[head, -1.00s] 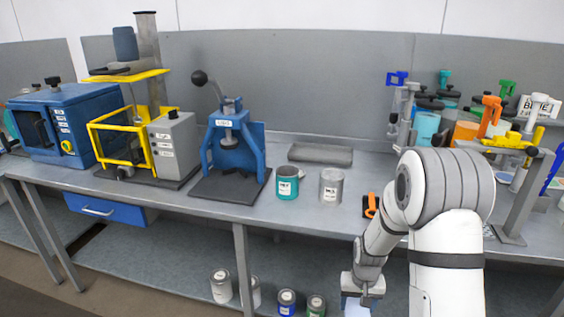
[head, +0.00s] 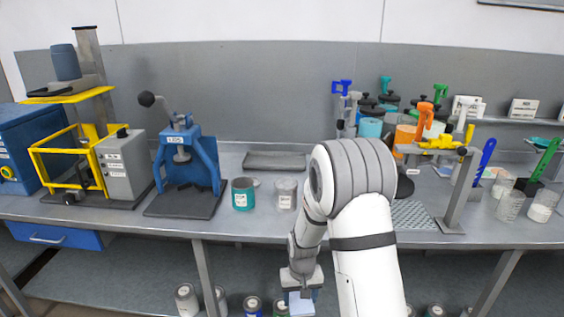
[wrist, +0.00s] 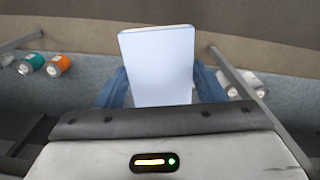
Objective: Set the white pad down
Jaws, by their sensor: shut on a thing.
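The white pad (wrist: 158,65) is held in my gripper (wrist: 160,88), between its two blue fingers in the wrist view. It is a flat, pale, upright rectangle that hides part of the fingers. In the head view my gripper (head: 301,292) hangs low in front of the bench, below the level of its top. The pad (head: 300,304) shows as a small pale patch under it at the bottom edge of the picture.
A perforated plate (head: 412,215) and clear beakers (head: 510,204) stand right. Several cans sit on the lower shelf, including one white can (head: 187,298).

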